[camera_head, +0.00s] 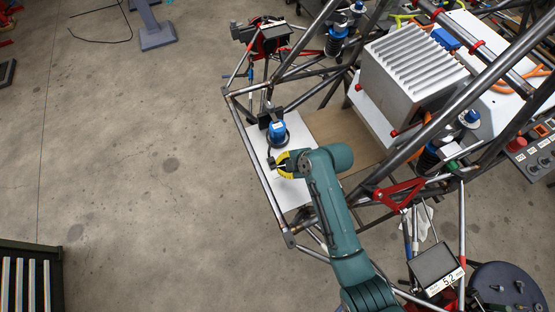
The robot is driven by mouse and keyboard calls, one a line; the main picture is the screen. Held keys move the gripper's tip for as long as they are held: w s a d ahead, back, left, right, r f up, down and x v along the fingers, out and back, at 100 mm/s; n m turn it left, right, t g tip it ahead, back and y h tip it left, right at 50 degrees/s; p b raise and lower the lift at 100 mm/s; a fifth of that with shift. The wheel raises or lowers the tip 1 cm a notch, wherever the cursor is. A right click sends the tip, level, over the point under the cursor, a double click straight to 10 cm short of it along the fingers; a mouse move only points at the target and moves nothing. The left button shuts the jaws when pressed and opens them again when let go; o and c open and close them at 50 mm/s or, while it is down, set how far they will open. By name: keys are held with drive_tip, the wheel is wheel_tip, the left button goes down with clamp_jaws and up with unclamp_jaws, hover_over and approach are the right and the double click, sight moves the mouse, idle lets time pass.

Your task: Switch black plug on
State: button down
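My teal arm reaches in from the lower right over the tube chassis. My gripper (272,164) is at its end, beside a yellow part, low over a white panel (291,193). Just above it in the picture stands a blue and black unit (277,129) with a black loop at its base. I cannot tell whether this unit is or carries the black plug, or make out any switch position. The gripper's fingers are too small to show whether they are open or shut.
The tube frame (257,172) surrounds the panel on the left and below. A large grey finned box (412,78) stands to the right. A red bracket (400,193) and a small screen (434,264) are at the lower right. The concrete floor on the left is mostly clear.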

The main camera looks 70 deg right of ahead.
drive_tip(key=p+v, duration=0.3)
drive_tip(key=v, duration=0.2)
drive_tip(key=shift+s+r, duration=0.1)
drive_tip(key=shift+s, duration=0.1)
idle(0.3)
